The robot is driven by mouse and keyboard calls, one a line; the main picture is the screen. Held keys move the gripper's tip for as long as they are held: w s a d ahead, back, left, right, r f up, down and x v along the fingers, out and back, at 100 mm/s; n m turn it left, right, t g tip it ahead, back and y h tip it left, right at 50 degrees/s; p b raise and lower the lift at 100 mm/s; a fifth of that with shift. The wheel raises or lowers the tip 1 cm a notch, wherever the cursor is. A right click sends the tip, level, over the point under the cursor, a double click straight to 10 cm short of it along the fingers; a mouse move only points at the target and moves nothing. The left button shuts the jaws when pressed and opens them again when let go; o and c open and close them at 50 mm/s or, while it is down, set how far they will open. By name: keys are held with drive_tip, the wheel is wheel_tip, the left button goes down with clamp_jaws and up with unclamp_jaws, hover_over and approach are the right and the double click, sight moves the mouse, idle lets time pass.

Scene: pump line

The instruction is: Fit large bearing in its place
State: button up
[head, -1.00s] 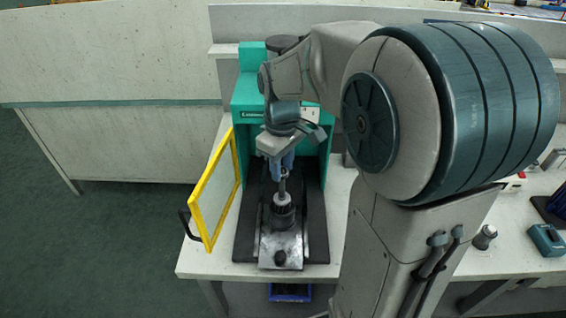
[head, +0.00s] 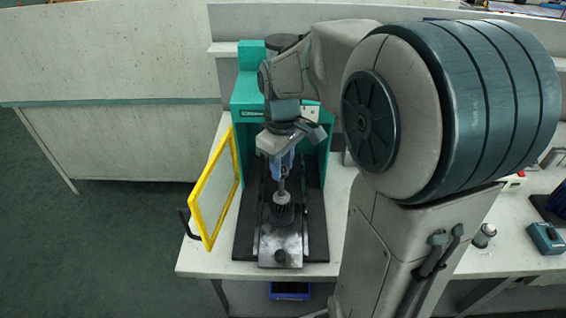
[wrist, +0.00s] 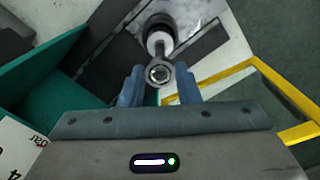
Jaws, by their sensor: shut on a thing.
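A grey metal ring, which looks like the large bearing (wrist: 149,72), is between the blue fingers of my gripper (wrist: 160,88) in the wrist view. My gripper is shut on it. The bright end of an upright metal shaft (head: 281,187) shows inside the ring, so the ring appears to be around the shaft's top. How far down it sits cannot be told. The shaft rises from a pale collar (wrist: 158,41) and a black toothed part (head: 282,214). In the head view my gripper (head: 281,174) points down over the shaft, and its fingers mostly hide the ring.
The teal press (head: 248,92) stands close behind my gripper. Its yellow-framed door (head: 209,197) is swung open on the left. A metal plate (head: 268,247) lies under the black toothed part. A small metal part (head: 484,236) and a teal block (head: 546,239) stand at the right.

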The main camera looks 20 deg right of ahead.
drive_tip(key=shift+f+b, duration=0.5)
drive_tip(key=shift+f, duration=0.3)
idle(1.2)
drive_tip(key=shift+f+b, duration=1.45)
drive_tip(key=shift+f, duration=0.55)
drive_tip(key=o, duration=1.1)
drive_tip(key=shift+r, duration=0.15)
wheel_tip(320, 180, up, 5)
drive_tip(key=p, duration=0.4)
